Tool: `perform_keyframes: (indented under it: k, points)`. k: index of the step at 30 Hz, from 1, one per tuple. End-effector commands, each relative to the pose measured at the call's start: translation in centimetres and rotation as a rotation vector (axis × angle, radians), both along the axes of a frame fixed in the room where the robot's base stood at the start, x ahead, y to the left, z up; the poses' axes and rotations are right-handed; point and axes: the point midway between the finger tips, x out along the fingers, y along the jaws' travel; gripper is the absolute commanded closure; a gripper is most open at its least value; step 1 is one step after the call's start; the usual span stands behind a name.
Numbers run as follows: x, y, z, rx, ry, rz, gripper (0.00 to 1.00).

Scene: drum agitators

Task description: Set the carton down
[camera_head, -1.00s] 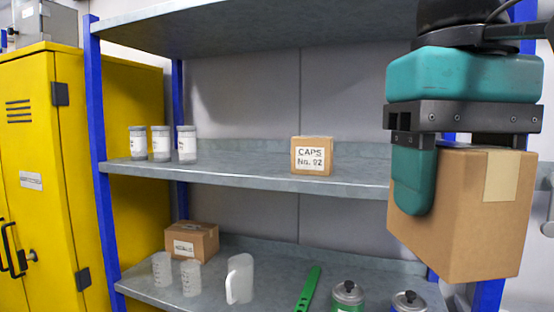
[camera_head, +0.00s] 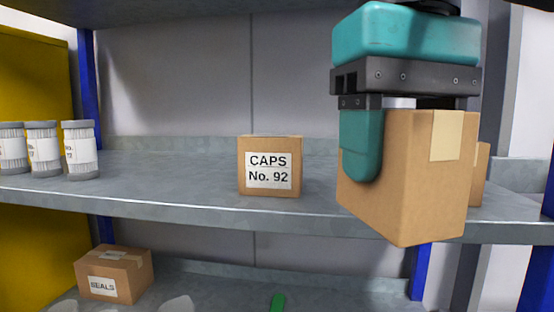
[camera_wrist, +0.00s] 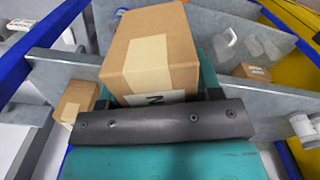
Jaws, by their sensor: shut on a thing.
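The carton (camera_head: 405,185) is a plain brown box with a tan tape strip. It hangs slightly tilted in my gripper (camera_head: 398,140), in front of the middle shelf's front edge at the right in the head view. One teal finger presses on its left side; the other finger is hidden behind it. The wrist view shows the carton (camera_wrist: 152,50) between the teal fingers, with part of a white label visible. The middle shelf (camera_head: 190,192) is grey metal. From the head view I cannot tell the carton's exact distance from the shelf.
A box labelled CAPS No. 92 (camera_head: 269,166) stands on the middle shelf, left of the carton. Another brown box (camera_head: 481,172) shows partly behind the carton. Several white-labelled jars (camera_head: 80,150) stand at left. A SEALS box (camera_head: 114,273) is on the lower shelf. Shelf between jars and CAPS is clear.

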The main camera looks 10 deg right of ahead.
Motion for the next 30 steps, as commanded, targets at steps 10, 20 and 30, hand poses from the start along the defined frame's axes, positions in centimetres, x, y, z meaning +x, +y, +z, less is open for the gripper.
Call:
perform_keyframes:
  k: [10,20,30]
  points:
    - [5.9,-1.9,0.5,-0.002,0.004,-0.009,0.70]
    - [14.0,-4.4,0.3,-0.001,0.002,0.000,0.70]
    - [17.3,-5.5,-0.1,-0.001,0.004,0.004,0.70]
